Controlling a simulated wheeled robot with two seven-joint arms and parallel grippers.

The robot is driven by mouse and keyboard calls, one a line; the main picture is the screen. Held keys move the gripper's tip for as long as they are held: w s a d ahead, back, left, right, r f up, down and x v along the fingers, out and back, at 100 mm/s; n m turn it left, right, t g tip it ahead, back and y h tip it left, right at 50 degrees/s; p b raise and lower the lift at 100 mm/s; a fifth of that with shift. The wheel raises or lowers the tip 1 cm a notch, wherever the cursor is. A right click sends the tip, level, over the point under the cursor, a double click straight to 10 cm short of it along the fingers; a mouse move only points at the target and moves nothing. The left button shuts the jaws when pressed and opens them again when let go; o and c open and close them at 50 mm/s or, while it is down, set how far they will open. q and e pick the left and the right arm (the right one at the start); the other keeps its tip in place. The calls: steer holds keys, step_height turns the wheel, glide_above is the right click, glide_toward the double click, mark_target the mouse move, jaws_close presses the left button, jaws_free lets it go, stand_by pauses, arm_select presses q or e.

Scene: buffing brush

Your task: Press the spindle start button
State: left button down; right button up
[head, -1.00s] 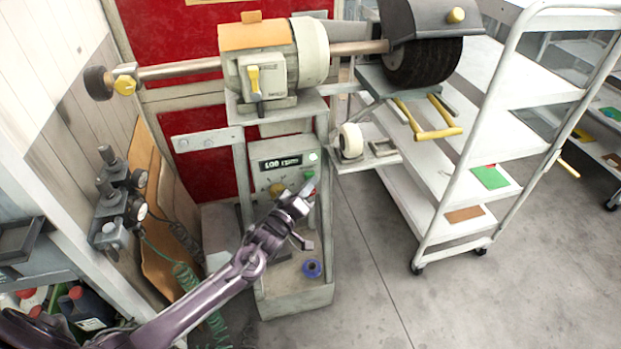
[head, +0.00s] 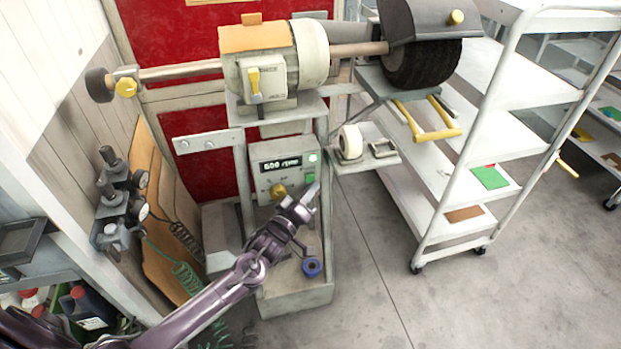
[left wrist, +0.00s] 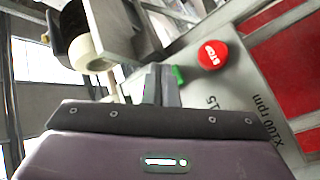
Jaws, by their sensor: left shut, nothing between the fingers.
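The grey control panel (head: 262,177) under the motor has a lit display (head: 282,163), a yellow knob (head: 278,191) and a green button (head: 310,179) on its right side. My left gripper (head: 313,190) is shut and empty, with its tip just below the green button in the head view. In the left wrist view the shut fingers (left wrist: 162,82) stand beside the green button (left wrist: 179,75) and partly cover it. I cannot tell whether they touch. A red STOP button (left wrist: 209,55) shows next to it; the gripper hides it in the head view. My right gripper is out of view.
The buffing motor (head: 262,70) with its spindle and dark brush wheel (head: 422,62) is above the panel. A small shelf (head: 375,160) juts out to the right. A white cart (head: 480,130) stands at right.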

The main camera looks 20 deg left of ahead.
arm_select(q)
steer(key=s+d, duration=0.1)
steer(key=s+d+p, duration=0.1)
steer(key=s+p, duration=0.1)
steer(key=s, duration=0.1)
steer(key=shift+s+d, duration=0.1)
steer(key=shift+d, duration=0.3)
steer(key=s+a+f+m+g+y, duration=0.1)
steer(key=s+a+f+g, duration=0.3)
steer(key=f, duration=0.6)
steer(key=s+f+m+g+y, duration=0.1)
steer(key=s+f+m, duration=0.1)
steer(key=s+f, duration=0.55)
steer(key=s+a+f+m+g+y, duration=0.1)
steer(key=s+a+f+g, duration=0.2)
steer(key=f, duration=0.8)
steer(key=s+f+m+g, duration=0.2)
steer(key=s+f, duration=0.3)
steer(key=s, duration=0.6)
steer(key=s+d+f+m+g, duration=0.1)
steer(key=s+f+g, duration=0.3)
steer(key=s, duration=0.7)
steer(key=s+f+m+g+y, duration=0.1)
steer(key=s+f+m+g, duration=0.1)
steer(key=s+f, duration=0.5)
steer(key=s+g, duration=0.1)
steer(key=s, duration=0.3)
steer(key=shift+d+f+m, duration=0.15)
steer(key=shift+m, duration=0.25)
